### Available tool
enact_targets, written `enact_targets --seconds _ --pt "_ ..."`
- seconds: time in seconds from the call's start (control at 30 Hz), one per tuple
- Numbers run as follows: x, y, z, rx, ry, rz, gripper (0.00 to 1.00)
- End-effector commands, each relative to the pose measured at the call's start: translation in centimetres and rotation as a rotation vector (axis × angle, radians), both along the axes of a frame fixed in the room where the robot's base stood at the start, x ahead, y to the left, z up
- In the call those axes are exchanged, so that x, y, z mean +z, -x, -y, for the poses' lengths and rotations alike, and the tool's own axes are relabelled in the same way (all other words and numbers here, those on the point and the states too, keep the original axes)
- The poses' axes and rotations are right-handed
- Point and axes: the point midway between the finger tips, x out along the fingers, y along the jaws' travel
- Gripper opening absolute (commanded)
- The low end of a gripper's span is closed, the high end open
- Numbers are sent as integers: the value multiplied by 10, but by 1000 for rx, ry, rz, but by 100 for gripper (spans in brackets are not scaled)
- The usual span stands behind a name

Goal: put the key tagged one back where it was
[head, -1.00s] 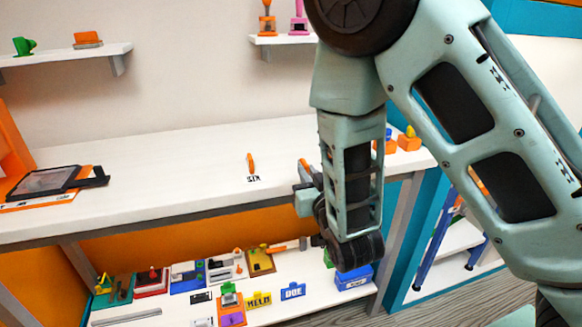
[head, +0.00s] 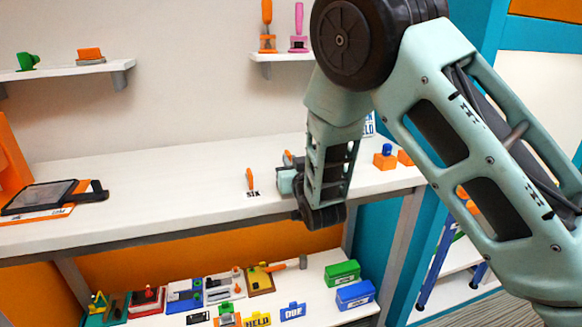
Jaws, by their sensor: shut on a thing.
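My gripper (head: 285,174) is raised at the front edge of the white counter (head: 130,165), seen from the side and partly hidden by my own arm. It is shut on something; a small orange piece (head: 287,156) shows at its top. I cannot make out a tag or number on it. A slim orange upright object (head: 250,180) stands on the counter just left of my gripper, apart from it. A small label reading SIX (head: 253,194) lies at its foot. No tag reading one is legible.
A dark tablet-like tray (head: 40,197) lies at the counter's left. Orange blocks (head: 385,162), one with a blue top, stand at the right. The lower shelf holds several coloured items, HELD (head: 258,320) and DUE (head: 293,311) signs, and green (head: 342,273) and blue (head: 355,294) boxes.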

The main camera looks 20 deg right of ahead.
Motion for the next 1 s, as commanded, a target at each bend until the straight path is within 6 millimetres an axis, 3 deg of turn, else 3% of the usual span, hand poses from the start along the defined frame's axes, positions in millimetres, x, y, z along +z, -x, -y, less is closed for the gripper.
enact_targets --seconds 0.1,0.53,0.63,1.0 --pt "-13 -2 0 1 2 -3 0" --pt "-19 -2 0 0 0 1 0" --pt "-18 -2 0 0 0 0 32" --pt "-13 -2 0 1 0 0 32"
